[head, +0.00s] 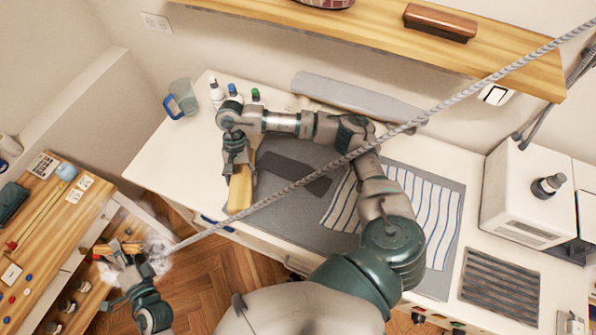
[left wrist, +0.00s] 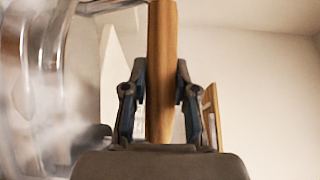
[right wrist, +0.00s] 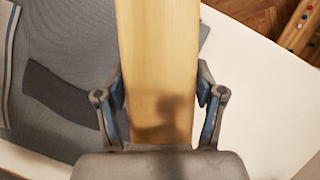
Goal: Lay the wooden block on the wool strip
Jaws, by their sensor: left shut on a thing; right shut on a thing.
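The wooden block (head: 240,190) is a pale, long piece in my right gripper (head: 237,168). In the right wrist view the block (right wrist: 157,60) stands between the two fingers. It is over the left edge of the grey mat, beside the strip. The dark grey wool strip (head: 294,173) lies flat on the mat, to the right of the block; it also shows in the right wrist view (right wrist: 68,105). My left gripper (head: 122,252) is shut on a wooden handle (left wrist: 162,60) at the lower left, away from the table; what it belongs to is blurred.
A braided grey hose (head: 420,120) crosses the head view down to my left gripper, passing in front of the table. A striped cloth (head: 425,210) lies right of the strip. A blue-handled jug (head: 182,98) and small bottles stand at the back left. The white tabletop (head: 170,165) left of the mat is clear.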

